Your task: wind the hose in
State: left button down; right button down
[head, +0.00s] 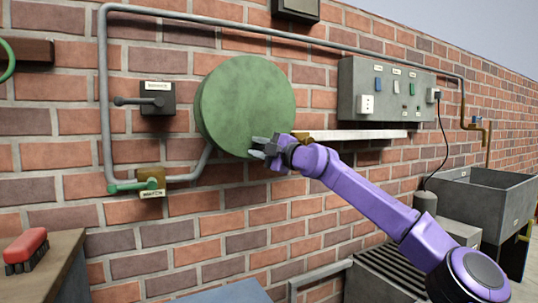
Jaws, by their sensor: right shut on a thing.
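A large round green reel (245,100) is mounted on the brick wall, its flat face towards me. My right gripper (260,148), on the purple arm, is at the lower right of that face. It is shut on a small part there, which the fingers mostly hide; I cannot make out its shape. A green curved piece (8,62) shows at the far left edge, cut off by the frame; I cannot tell whether it is hose. No other length of hose can be made out. My left gripper is not in view.
A grey pipe (104,95) runs around the reel to a brass valve (150,180) with a green lever. A lever switch box (158,98) is left of the reel. A white shelf (365,134) and grey panel (365,78) are right. A red brush (25,248) lies on a bench.

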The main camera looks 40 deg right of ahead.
jog(key=shift+a+r, duration=0.15)
jog(key=shift+a, duration=0.2)
jog(key=c, duration=1)
grip_release()
jog(key=shift+o, duration=0.2)
jog(key=shift+w+a, duration=0.15)
jog(key=shift+s+d, duration=0.25)
jog(key=b+v, duration=0.2)
jog(key=v, duration=0.8)
